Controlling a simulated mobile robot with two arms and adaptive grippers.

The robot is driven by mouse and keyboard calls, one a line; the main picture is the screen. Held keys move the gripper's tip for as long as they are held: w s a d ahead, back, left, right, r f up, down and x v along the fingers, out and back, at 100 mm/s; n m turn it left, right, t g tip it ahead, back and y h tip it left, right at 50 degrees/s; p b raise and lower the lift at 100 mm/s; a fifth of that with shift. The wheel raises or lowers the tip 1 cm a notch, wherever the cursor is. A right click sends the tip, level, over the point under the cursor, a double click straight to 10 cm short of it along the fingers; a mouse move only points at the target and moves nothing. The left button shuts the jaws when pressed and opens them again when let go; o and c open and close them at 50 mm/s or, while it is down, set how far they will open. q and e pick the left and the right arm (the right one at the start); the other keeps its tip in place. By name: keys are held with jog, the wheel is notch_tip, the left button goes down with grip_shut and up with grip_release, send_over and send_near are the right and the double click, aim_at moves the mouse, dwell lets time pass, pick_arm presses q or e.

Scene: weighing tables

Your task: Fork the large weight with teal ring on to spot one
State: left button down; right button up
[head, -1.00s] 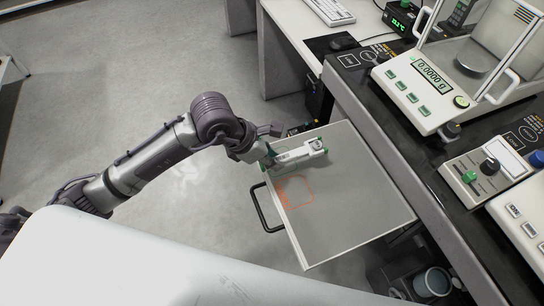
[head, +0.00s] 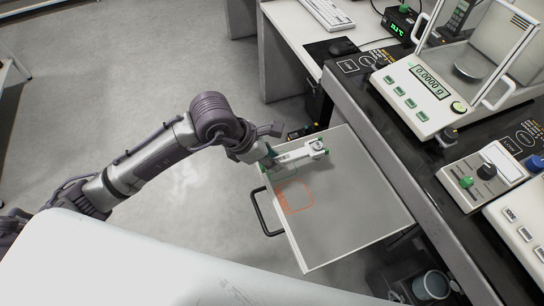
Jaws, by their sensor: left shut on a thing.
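My left gripper (head: 266,158) reaches over the far left corner of a grey pull-out tray (head: 356,205). It is shut on a pale tool with green edges (head: 292,157), which extends right from the fingers. A small grey, rounded piece with a dark centre (head: 317,145) shows at the tool's far end; I cannot tell whether it is part of the tool. I cannot make out a large weight with a teal ring or a label for spot one. My right gripper is not in view.
An orange outline (head: 296,197) marks the tray near its handle (head: 264,214). A balance (head: 431,85) reading 0.0000 g and a knobbed control box (head: 480,175) stand on the dark bench at right. A bin (head: 432,285) is below. Most of the tray is bare.

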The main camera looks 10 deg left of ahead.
pick_arm(q)
jog(key=shift+r+p, duration=0.55)
jog(key=shift+r, duration=0.95)
jog(key=shift+r+p, duration=0.1)
jog(key=shift+p, duration=0.2)
